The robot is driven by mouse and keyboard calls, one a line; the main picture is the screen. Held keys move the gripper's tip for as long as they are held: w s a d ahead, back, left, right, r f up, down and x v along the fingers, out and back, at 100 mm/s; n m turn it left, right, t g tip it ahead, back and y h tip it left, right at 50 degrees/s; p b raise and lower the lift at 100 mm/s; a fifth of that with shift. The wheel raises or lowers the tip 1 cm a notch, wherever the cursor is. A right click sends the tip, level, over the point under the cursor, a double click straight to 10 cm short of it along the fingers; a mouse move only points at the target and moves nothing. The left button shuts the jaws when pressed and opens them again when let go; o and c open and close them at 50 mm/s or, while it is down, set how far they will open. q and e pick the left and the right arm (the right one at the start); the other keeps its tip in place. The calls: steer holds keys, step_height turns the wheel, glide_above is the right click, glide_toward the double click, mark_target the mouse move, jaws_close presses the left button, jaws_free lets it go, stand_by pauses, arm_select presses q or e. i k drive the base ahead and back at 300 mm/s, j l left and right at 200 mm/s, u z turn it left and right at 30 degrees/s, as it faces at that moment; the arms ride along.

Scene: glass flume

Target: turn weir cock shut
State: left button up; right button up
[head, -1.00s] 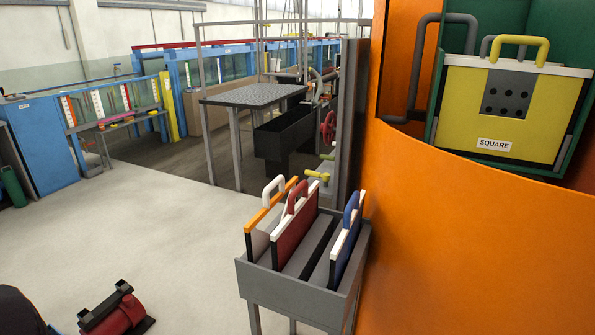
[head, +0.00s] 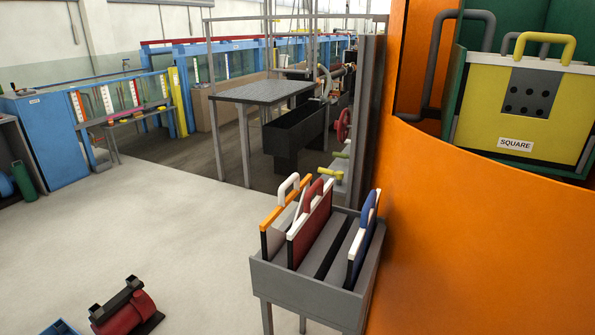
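Two small yellow handles show low beside the grey upright, beyond the grey rack; the nearer yellow handle (head: 329,173) and the farther yellow handle (head: 340,155) look like cock levers. I cannot tell which one, if either, is the weir cock, nor how far it is turned. A red handwheel (head: 343,124) is just above them, partly hidden by the upright. Neither of my grippers is in view.
A grey rack (head: 305,298) with several handled plates stands in front, beside a curved orange wall (head: 480,235). A yellow plate labelled SQUARE (head: 523,105) is at right. A red pump (head: 124,312) lies at lower left. Pale floor (head: 150,215) is open at left.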

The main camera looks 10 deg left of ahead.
mark_target(340, 174)
steer(key=i+j+u, duration=0.25)
steer(key=j+u, duration=0.2)
steer(key=i+j+u, duration=0.7)
steer(key=u, duration=0.15)
steer(key=i+j+z, duration=0.1)
steer(key=i+z, duration=0.2)
steer(key=i, duration=0.25)
steer(key=i+j+z, duration=0.3)
steer(key=i, duration=0.25)
steer(key=i+z, duration=0.7)
steer(key=i+j+z, duration=0.1)
steer(key=z, duration=0.25)
steer(key=i, duration=0.1)
